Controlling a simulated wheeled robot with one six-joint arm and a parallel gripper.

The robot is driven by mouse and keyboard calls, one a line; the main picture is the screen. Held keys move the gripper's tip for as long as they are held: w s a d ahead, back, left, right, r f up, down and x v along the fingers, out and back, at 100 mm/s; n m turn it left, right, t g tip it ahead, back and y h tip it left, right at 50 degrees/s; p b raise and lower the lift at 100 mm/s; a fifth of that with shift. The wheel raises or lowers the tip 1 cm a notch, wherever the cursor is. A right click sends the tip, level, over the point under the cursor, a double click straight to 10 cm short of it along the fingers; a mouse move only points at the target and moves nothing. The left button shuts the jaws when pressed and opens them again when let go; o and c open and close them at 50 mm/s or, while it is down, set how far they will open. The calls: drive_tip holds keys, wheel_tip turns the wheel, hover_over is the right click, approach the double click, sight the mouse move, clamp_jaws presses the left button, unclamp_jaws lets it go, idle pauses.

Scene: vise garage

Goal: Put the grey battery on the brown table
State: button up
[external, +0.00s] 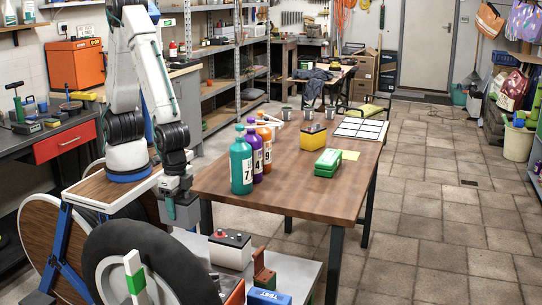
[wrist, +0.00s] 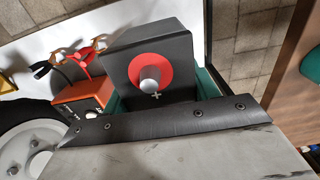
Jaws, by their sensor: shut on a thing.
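My gripper (external: 181,208) hangs at the left of the picture, beside the near-left corner of the brown table (external: 285,185) and above the wheel. In the wrist view my gripper (wrist: 158,106) is shut on the grey battery (wrist: 128,72), a dark box with a red ring around a metal post and a plus sign. Teal parts show at both sides of it. Its lower part is hidden. The table's edge shows at the right of the wrist view.
Teal, purple and orange bottles (external: 241,165) stand near the table's left edge. A yellow battery (external: 312,139), a green box (external: 328,162) and a white grid sheet (external: 361,128) lie farther right. A white black-topped battery (external: 230,255) stands below. The table's front middle is clear.

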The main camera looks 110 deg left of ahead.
wheel_tip(320, 180, up, 29)
drive_tip(key=w+a+n, duration=0.4)
drive_tip(key=a, duration=1)
drive_tip(key=w+a+n, duration=0.3)
drive_tip(key=a, duration=1.1)
drive_tip(key=s+a+n, duration=0.3)
drive_tip(key=s+a, duration=0.3)
drive_tip(key=a, duration=0.7)
drive_tip(key=s+a+n, duration=0.4)
drive_tip(key=s+a, duration=0.1)
drive_tip(key=a, duration=0.8)
approach(284, 158)
drive_tip(key=shift+a+f+m, duration=0.1)
drive_tip(key=shift+a+m, duration=0.1)
drive_tip(key=shift+m, duration=0.1)
drive_tip(key=shift+s+f, duration=0.1)
drive_tip(key=shift+f, duration=1.6)
